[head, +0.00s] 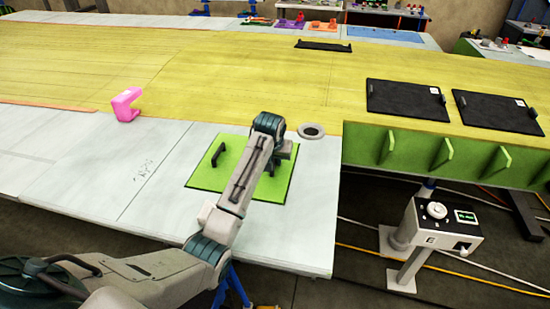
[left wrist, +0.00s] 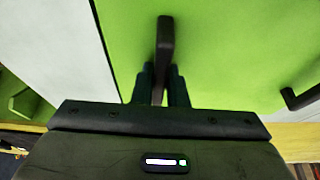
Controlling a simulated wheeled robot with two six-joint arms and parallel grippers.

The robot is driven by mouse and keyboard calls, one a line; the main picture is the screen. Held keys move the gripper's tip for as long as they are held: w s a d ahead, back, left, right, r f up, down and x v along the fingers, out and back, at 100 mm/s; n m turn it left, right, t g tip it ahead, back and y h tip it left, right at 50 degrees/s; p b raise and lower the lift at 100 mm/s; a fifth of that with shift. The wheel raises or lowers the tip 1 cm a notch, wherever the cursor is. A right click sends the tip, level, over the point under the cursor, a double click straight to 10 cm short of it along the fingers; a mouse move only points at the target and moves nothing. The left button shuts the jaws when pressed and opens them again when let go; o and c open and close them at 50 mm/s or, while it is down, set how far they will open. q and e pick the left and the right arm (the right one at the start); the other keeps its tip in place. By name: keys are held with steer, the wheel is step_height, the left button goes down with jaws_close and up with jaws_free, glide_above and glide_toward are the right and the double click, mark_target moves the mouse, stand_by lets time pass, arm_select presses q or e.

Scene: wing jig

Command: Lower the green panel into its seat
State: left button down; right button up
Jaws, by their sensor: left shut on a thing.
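The green panel (head: 213,176), a bright square plate with two dark handles, shows at the front edge area of the pale wing skin. Its free handle (head: 219,153) stands on its left part. My left gripper (head: 283,150) is at the panel's right part, largely hidden by my own arm. In the left wrist view the gripper (left wrist: 160,83) is shut on a dark handle (left wrist: 165,38) of the panel, with the other handle (left wrist: 303,97) at the right edge. I cannot tell whether the panel touches the surface below. No seat opening is visible. My right gripper is not in view.
A pink clamp (head: 127,104) stands to the left on the wing. A round grey ring (head: 311,131) lies just right of the panel. Dark panels (head: 406,100) lie on the yellow skin at right. A control box (head: 442,221) stands beyond the wing's right edge.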

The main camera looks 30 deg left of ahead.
arm_select(q)
steer(key=shift+f, duration=0.3)
steer(key=c, duration=1.4)
jaws_free()
steer(key=shift+o, duration=0.2)
steer(key=shift+s+f, duration=0.1)
steer(key=shift+s+r, duration=0.1)
steer(key=shift+r, duration=0.25)
steer(key=b+v, duration=0.3)
steer(key=v, duration=0.6)
steer(key=shift+d+f+b, duration=0.1)
steer(key=shift+b, duration=0.3)
steer(key=shift+s+r, duration=0.25)
steer(key=shift+r, duration=0.35)
